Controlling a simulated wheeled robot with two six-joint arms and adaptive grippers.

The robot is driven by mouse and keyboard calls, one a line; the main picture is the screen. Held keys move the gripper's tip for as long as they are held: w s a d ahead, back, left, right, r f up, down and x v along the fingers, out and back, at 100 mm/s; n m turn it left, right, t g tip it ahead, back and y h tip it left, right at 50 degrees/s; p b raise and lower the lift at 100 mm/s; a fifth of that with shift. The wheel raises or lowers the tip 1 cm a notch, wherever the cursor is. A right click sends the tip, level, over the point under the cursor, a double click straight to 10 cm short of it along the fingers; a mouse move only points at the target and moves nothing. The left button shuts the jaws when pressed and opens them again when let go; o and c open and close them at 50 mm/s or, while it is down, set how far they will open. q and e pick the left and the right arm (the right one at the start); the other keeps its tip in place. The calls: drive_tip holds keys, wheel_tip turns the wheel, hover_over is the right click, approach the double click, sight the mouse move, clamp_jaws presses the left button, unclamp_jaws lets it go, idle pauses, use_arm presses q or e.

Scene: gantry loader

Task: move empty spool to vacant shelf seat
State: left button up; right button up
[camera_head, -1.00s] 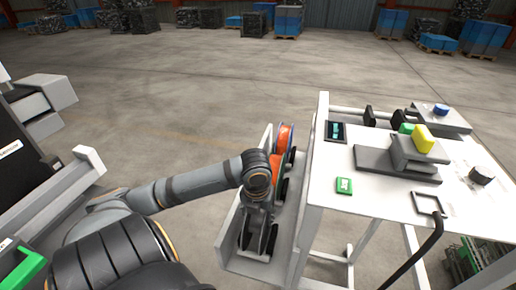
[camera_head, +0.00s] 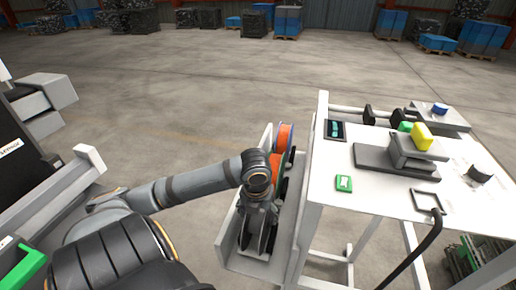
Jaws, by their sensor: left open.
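A narrow white shelf (camera_head: 235,262) stands beside the white table. A dark, empty-looking spool (camera_head: 268,240) stands upright at its near end, partly hidden by my gripper. Spools wound with orange (camera_head: 285,136) stand further back in the same shelf, partly hidden by my wrist. My left gripper (camera_head: 257,228) points down over the near spool and is open. I cannot tell whether its fingers touch the spool. No vacant seat can be made out clearly. My right gripper is not in view.
The white table (camera_head: 375,215) on the right carries a grey fixture with a yellow block (camera_head: 422,137), a small green box (camera_head: 344,183) and a dark display (camera_head: 336,131). Grey and black machinery stands at the left. The floor behind is open, with stacked pallets far back.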

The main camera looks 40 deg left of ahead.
use_arm(q)
drive_tip(key=r+p, duration=0.1)
drive_tip(key=r, duration=0.1)
drive_tip(key=r+p, duration=0.1)
drive_tip(key=r, duration=0.2)
drive_tip(key=r+p, duration=0.1)
drive_tip(key=r, duration=0.1)
drive_tip(key=shift+s+d+r, duration=0.1)
drive_tip(key=shift+s+r, duration=0.3)
drive_tip(key=r+p, duration=0.3)
drive_tip(key=r, duration=0.1)
drive_tip(key=shift+s+d+p, duration=0.2)
drive_tip(key=shift+s+p, duration=0.05)
drive_tip(key=shift+p, duration=0.05)
drive_tip(key=shift+d+r+p, duration=0.1)
drive_tip(key=shift+r+p, duration=0.2)
drive_tip(key=shift+p, duration=0.05)
drive_tip(key=shift+f, duration=0.1)
